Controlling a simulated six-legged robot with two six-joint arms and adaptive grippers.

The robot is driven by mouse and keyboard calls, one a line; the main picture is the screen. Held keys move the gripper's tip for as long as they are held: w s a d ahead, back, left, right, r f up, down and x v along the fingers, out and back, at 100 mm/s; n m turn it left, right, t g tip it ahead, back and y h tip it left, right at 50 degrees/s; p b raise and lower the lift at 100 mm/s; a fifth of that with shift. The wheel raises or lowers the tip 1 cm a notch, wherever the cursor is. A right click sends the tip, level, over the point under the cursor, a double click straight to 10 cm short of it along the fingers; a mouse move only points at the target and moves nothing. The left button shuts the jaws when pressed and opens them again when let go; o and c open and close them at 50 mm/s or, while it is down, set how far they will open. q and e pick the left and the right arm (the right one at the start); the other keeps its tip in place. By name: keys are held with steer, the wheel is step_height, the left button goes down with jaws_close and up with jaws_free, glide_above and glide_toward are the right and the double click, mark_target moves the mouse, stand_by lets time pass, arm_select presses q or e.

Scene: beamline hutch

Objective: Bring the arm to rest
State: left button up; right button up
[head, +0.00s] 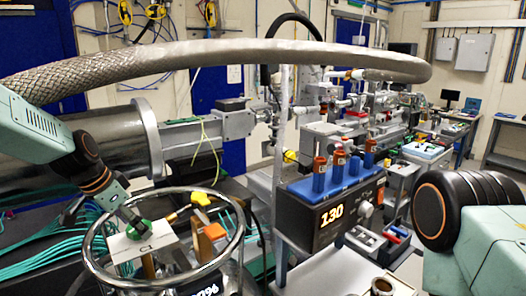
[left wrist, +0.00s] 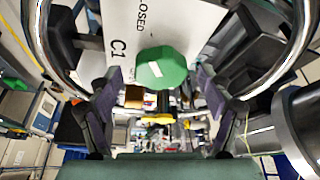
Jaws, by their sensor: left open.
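My left arm comes in from the left in the head view. Its gripper (head: 130,216) points down at a green knob (head: 138,228) on a white plate (head: 118,248) marked C1. In the left wrist view the two fingers (left wrist: 158,98) stand wide apart with nothing between their tips. The green knob (left wrist: 162,68) shows just beyond them, and the white plate (left wrist: 150,22) reads "C1" and, partly cut off, "LOSED". I cannot tell whether a finger touches the knob. My right gripper is not in view; only part of my right arm shows at the right edge.
A shiny metal ring (head: 243,225) surrounds the knob and plate. A thick braided hose (head: 200,52) arches over the scene. A yellow handle (head: 200,198) is close by.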

arm_select(q)
steer(key=n+y+p, duration=0.1)
steer(key=n+p, duration=0.1)
steer(key=n, duration=0.1)
steer(key=shift+s+d+r+t, duration=0.1)
steer(key=shift+d+t, duration=0.05)
steer(key=shift+t, duration=0.15)
steer(key=shift+d+n+y+p, duration=0.1)
steer(key=shift+n+y+p, duration=0.25)
steer(key=shift+n, duration=0.85)
steer(key=shift+d+n+y, duration=0.1)
steer(key=shift+n+y, duration=0.45)
steer(key=shift+n, duration=0.65)
steer(key=shift+d+n+y, duration=0.1)
steer(key=shift+n+y, duration=0.35)
steer(key=shift+n, duration=0.8)
steer(key=shift+d+n+y, duration=0.1)
steer(key=shift+n+y, duration=0.35)
steer(key=shift+n, duration=0.8)
